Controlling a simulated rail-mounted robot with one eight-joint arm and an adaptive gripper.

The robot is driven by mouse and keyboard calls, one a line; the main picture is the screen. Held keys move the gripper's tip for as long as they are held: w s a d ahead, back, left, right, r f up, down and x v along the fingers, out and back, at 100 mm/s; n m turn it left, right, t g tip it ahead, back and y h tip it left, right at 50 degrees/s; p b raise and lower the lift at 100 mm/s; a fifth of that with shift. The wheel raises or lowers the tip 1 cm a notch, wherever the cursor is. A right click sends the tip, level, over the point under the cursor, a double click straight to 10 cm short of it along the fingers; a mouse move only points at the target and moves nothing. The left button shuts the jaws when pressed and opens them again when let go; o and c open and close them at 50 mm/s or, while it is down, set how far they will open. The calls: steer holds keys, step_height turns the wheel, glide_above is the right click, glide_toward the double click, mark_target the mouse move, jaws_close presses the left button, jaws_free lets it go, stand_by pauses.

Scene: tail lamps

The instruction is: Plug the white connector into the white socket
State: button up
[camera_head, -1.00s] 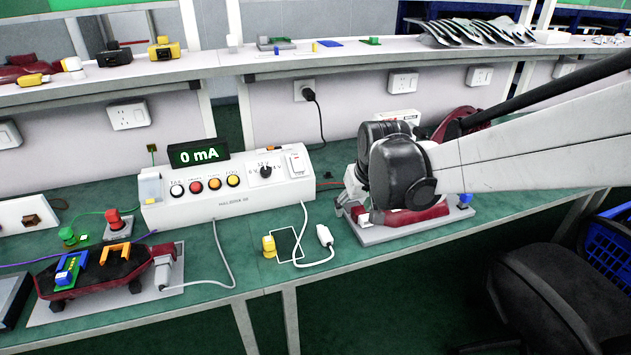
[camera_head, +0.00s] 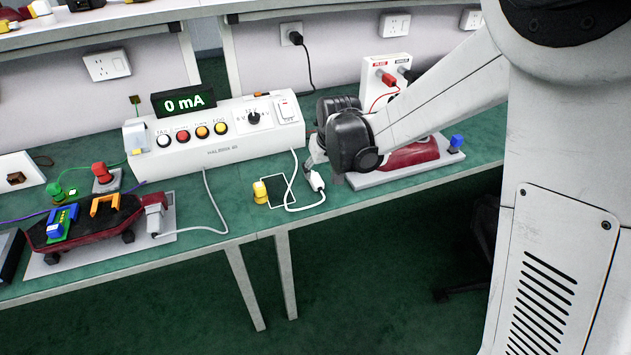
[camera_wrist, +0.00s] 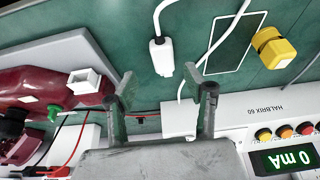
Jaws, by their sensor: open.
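The white connector (camera_head: 316,181) lies on the green bench top, with its white cord looping back to the tester box. In the wrist view the white connector (camera_wrist: 162,56) sits just beyond and between the fingertips. My gripper (camera_wrist: 160,80) is open and empty, its two fingers apart. In the head view my wrist hides most of the gripper, close to the connector. A white square socket (camera_wrist: 85,81) sits on the dark red tail lamp (camera_wrist: 35,95) at left in the wrist view. In the head view my arm hides this socket and part of the right lamp (camera_head: 412,154).
The tester box (camera_head: 225,140) with "0 mA" display (camera_head: 184,98) stands behind. A yellow block (camera_head: 260,192) lies beside a white outlined rectangle (camera_head: 282,190). Another lamp (camera_head: 85,222) stands at left with a grey connector (camera_head: 154,212) at its end. The bench front edge is near the connector.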

mark_target(316, 179)
steer(key=shift+a+b+x, duration=0.1)
steer(key=shift+b+x, duration=0.2)
steer(key=shift+x, duration=1)
steer(key=shift+a+b+x, duration=0.15)
steer(key=shift+b+x, duration=0.15)
steer(key=shift+x, duration=1.05)
steer(key=shift+s, duration=0.15)
steer(key=shift+c, duration=0.5)
jaws_close()
